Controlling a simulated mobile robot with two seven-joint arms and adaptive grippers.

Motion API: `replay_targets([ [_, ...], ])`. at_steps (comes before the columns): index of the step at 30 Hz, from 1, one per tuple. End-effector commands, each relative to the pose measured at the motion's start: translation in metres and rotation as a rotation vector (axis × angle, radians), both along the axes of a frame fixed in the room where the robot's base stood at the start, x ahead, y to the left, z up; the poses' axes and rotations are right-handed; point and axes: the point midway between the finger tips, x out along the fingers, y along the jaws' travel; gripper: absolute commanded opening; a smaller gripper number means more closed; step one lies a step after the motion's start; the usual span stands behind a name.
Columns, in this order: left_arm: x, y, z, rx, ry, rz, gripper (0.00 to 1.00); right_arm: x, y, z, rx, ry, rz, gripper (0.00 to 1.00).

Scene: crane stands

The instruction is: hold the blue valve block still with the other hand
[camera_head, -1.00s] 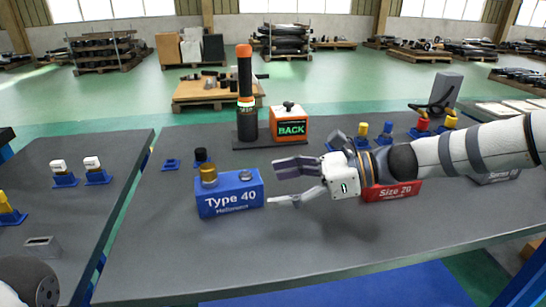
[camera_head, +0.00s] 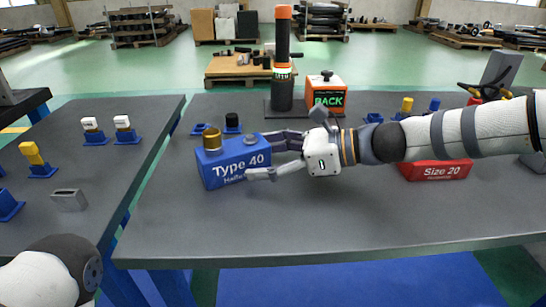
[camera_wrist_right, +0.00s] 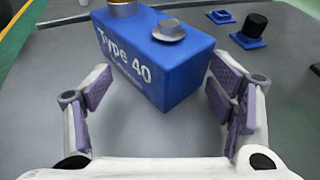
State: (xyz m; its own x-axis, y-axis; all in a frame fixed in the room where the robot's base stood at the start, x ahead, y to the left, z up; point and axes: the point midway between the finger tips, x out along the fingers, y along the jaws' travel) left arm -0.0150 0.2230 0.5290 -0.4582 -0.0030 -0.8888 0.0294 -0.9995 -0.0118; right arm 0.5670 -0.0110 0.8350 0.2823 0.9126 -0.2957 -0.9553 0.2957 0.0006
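The blue valve block (camera_head: 222,172), marked "Type 40", stands upright on the grey table, with a brass fitting (camera_head: 212,138) and a grey knob (camera_head: 251,140) on top. My right gripper (camera_head: 259,157) is open at the block's right end, one finger on the far side and one on the near side. In the right wrist view, the block (camera_wrist_right: 176,82) lies ahead, between the spread purple finger pads (camera_wrist_right: 160,95). I see gaps beside both pads. My left arm shows at the bottom left of the head view; its gripper is out of view.
Behind the block are a black cap on a blue base (camera_head: 232,122), a dark cylinder with an orange top (camera_head: 283,70) and an orange "BACK" box (camera_head: 326,97). A red "Size 20" block (camera_head: 437,170) is to the right. The table in front is clear.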

Motion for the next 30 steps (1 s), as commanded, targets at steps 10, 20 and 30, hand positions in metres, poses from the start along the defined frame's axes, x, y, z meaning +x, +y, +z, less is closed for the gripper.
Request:
replay_targets([
  [10, 0.0002, -0.0001, 0.0002, 0.0, -0.001, 0.0, 0.33, -0.0005, 0.0001, 0.0003, 0.0, -0.001, 0.001, 0.22],
  [20, 0.0002, 0.0, 0.0002, 0.0, -0.001, 0.0, 0.33, -0.0004, 0.0, 0.0003, 0.0, -0.001, 0.001, 0.01],
  [30, 0.0002, -0.0001, 0.0002, 0.0, -0.001, 0.0, 0.33, -0.0001, -0.0004, 0.0004, 0.0, -0.001, 0.0, 0.67],
])
